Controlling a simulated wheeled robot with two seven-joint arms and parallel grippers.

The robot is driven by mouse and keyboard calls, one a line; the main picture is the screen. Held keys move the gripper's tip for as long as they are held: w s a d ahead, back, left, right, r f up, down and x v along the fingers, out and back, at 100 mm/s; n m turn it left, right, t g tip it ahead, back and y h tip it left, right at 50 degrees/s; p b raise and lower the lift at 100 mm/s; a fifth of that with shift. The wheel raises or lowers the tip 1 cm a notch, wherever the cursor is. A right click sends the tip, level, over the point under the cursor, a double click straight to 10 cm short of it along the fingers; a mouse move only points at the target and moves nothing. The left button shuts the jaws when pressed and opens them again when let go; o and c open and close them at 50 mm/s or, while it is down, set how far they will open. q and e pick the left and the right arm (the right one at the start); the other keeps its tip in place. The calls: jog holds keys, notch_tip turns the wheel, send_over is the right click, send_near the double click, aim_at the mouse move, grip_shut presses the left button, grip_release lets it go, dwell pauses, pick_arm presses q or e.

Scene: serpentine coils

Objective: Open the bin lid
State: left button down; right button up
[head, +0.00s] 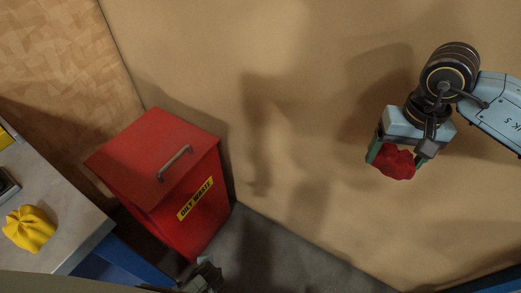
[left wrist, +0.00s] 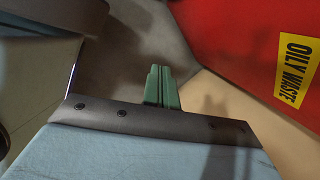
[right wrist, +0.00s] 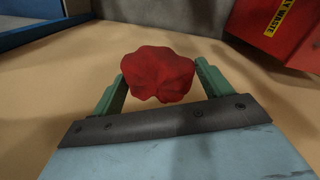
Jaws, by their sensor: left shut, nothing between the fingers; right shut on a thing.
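The red bin (head: 190,212) with a yellow "OILY WASTE" label stands on the floor in the head view. Its red lid (head: 140,150) lies shut on top, with a metal handle (head: 174,163). The bin also shows in the left wrist view (left wrist: 245,40) and at the upper right of the right wrist view (right wrist: 262,20). My left gripper (left wrist: 160,85) is shut and empty, beside the bin's lower front, low in the head view. My right gripper (right wrist: 158,82) is shut on a crumpled red rag (right wrist: 165,72), held well to the right of the bin.
A grey-topped bench (head: 70,228) stands left of the bin and carries a crumpled yellow rag (head: 29,229). A tan wall (head: 300,130) runs behind the bin. The space between the bin and my right gripper looks clear.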

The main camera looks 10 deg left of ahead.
pick_arm(q)
jog(key=w+r+m+t+y+b, duration=0.2)
jog(key=w+m+y+b, duration=0.15)
jog(key=w, duration=0.65)
pick_arm(e)
notch_tip(320, 180, down, 6)
jog(key=shift+a+r+b, duration=0.1)
jog(key=shift+r+b, duration=0.1)
jog(key=shift+b, duration=0.1)
pick_arm(q)
jog(key=m+t+y+b, duration=0.1)
jog(key=m+y+b, duration=0.4)
jog(key=y+b, duration=0.5)
send_near(185, 166)
notch_tip(185, 166, up, 3)
jog(key=a+h+b, duration=0.1)
jog(key=b+x, duration=0.3)
jog(key=x, duration=0.6)
jog(key=shift+w+f, duration=0.1)
jog(key=shift+f, duration=0.05)
jog(key=shift+a, duration=0.1)
pick_arm(e)
notch_tip(185, 166, down, 14)
jog(key=shift+f, duration=0.2)
